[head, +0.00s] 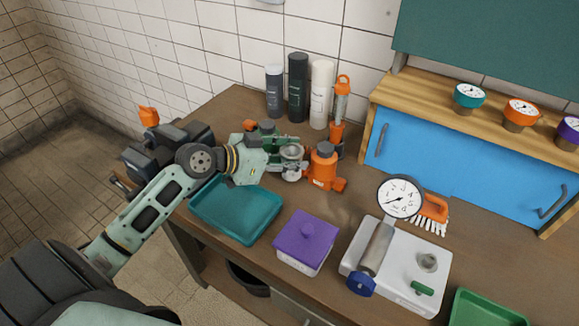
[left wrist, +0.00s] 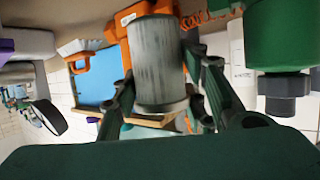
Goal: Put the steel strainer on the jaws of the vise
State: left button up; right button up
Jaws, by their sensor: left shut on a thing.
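The steel strainer is a grey mesh cylinder with a smooth rim. It shows large in the left wrist view (left wrist: 160,65), between the fingers of my left gripper (left wrist: 165,95). In the head view only a small round grey part of the strainer (head: 291,152) shows, at the tips of my left gripper (head: 288,160), which is shut on it. They are over the bench close to an orange pump-like part (head: 323,168). The dark grey vise (head: 143,158) stands at the bench's left end, partly hidden by my left arm. My right gripper is not in view.
A teal tray (head: 237,236) lies in front of my left gripper. A purple lidded box (head: 306,240) and a white gauge unit (head: 400,268) stand farther right. Several bottles (head: 298,85) stand behind. An orange object (head: 148,116) shows just above the vise.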

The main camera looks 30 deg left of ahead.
pick_arm(q)
jog(key=shift+w+a+f, duration=0.35)
jog(key=shift+a+f, duration=0.1)
jog(key=shift+a, duration=0.15)
jog(key=shift+f+p, duration=0.45)
jog(key=shift+f, duration=1.55)
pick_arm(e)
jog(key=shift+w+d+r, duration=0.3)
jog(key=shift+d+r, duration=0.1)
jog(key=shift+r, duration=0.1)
pick_arm(q)
jog(key=shift+f, duration=0.15)
jog(key=o, duration=0.9)
jog(key=shift+o, duration=0.2)
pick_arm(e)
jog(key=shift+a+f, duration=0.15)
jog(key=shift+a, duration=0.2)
